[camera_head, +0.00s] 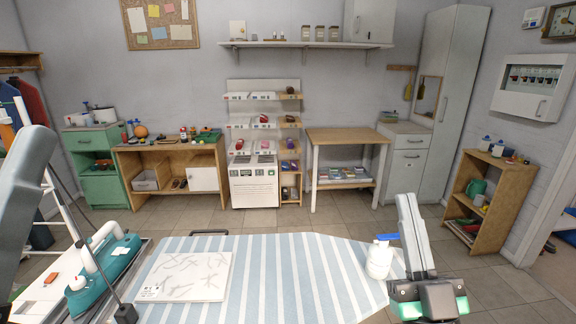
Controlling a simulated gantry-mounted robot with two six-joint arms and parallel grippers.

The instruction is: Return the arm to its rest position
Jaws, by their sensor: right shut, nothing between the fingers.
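My right arm's grey link and dark gripper (428,302) with green-lit sides show at the lower right, by the right end of the striped ironing board (300,275). The right gripper is shut and empty. A white bottle with a blue cap (378,260) stands upright on the board, just left of my right arm. My left arm's grey link (22,190) rises at the left edge; its gripper is not in view.
A folded white cloth with grey marks (185,277) lies on the board's left part. A teal iron (95,275) rests left of it. A wooden table (348,136), a shelf unit (253,180) and a low bookcase (490,200) stand beyond open tiled floor (290,222).

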